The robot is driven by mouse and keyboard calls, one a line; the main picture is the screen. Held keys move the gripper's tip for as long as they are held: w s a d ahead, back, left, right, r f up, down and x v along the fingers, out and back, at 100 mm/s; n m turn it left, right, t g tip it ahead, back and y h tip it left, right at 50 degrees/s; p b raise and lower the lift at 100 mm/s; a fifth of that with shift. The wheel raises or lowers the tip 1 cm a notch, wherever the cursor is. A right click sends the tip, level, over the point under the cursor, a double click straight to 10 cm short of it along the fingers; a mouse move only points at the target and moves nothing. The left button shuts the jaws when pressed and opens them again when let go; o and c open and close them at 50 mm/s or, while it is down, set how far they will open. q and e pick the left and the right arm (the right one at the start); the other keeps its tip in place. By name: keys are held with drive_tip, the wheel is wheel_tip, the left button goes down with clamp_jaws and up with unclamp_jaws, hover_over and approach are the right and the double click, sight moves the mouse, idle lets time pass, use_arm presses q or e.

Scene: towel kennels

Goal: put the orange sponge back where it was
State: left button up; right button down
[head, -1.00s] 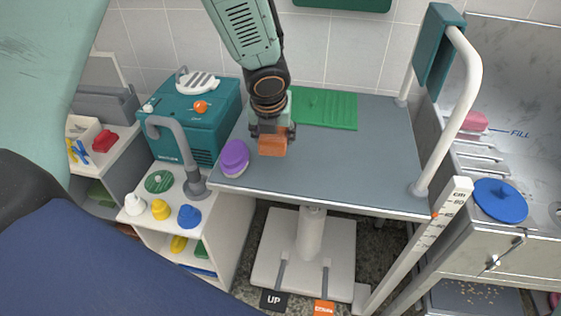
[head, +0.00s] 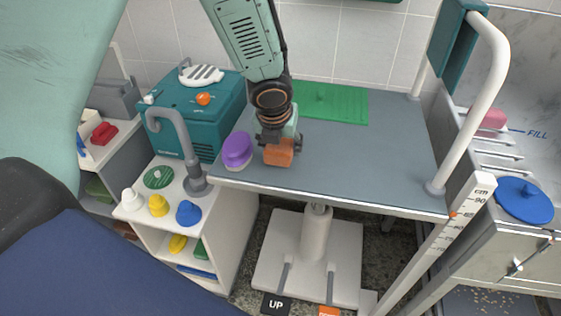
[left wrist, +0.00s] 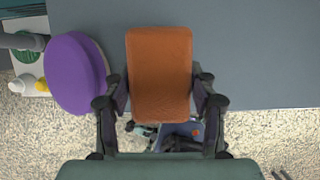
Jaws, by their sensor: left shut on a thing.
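The orange sponge (head: 278,153) is a small block over the front left part of the grey table top (head: 365,165). In the left wrist view the sponge (left wrist: 160,72) sits between both fingers. My left gripper (head: 279,147) is shut on it; the wrist view also shows the gripper (left wrist: 160,98). Whether the sponge touches the table top I cannot tell. A purple oval brush or pad (head: 237,150) lies just left of the sponge, near the table's left edge, apart from it. My right gripper is not in view.
A green mat (head: 330,103) lies at the back of the table. A teal machine (head: 200,120) and a white shelf unit (head: 150,217) with coloured knobs stand left. A white rail (head: 478,105) rises at the table's right end, beside a metal sink with a blue disc (head: 524,200).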

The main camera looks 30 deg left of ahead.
use_arm(q)
drive_tip(key=shift+s+d+f+b, duration=0.15)
drive_tip(key=shift+f+b, duration=0.4)
drive_tip(key=shift+b, duration=0.05)
drive_tip(key=shift+f+b, duration=0.85)
drive_tip(key=shift+f, duration=0.1)
drive_tip(key=shift+w+f, duration=0.2)
drive_tip(key=shift+f, duration=0.1)
drive_tip(key=shift+s+r, duration=0.15)
drive_tip(key=o, duration=1)
drive_tip(key=shift+f, duration=0.25)
drive_tip(key=shift+r, duration=0.1)
